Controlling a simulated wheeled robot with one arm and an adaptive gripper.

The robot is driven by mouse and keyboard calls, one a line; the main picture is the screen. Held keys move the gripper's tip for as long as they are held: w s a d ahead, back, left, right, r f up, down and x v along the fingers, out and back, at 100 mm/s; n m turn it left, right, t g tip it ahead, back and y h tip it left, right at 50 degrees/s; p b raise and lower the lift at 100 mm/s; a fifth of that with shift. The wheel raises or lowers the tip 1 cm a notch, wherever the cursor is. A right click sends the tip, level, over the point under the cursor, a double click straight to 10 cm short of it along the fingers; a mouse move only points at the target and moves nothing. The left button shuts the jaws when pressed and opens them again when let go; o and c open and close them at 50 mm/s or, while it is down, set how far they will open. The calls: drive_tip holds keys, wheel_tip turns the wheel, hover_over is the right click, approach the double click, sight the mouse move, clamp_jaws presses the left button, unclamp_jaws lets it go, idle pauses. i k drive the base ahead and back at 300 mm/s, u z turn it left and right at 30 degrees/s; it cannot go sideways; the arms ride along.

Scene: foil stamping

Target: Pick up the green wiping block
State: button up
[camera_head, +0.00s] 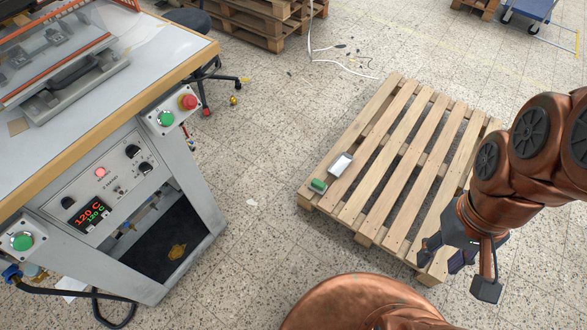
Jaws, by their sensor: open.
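The green wiping block (318,186) is small and lies near the left front corner of the wooden pallet (408,150). A white and grey rectangular item (341,164) lies just behind it to the right, on the same pallet. My gripper (454,278) is at the lower right, above the pallet's front right part, pointing down. Its dark fingers are spread and nothing shows between them. It is well apart from the block, to its right and nearer to me.
The stamping machine (141,160) with its bench and buttons stands on the left. A white cable (340,62) lies on the floor behind the pallet. Stacked pallets (262,20) and a blue cart (530,10) are at the back. The floor between machine and pallet is mostly clear.

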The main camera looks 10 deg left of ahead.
sight(318, 186)
drive_tip(key=u, duration=0.9)
drive_tip(key=i, duration=0.85)
drive_tip(key=u, duration=0.8)
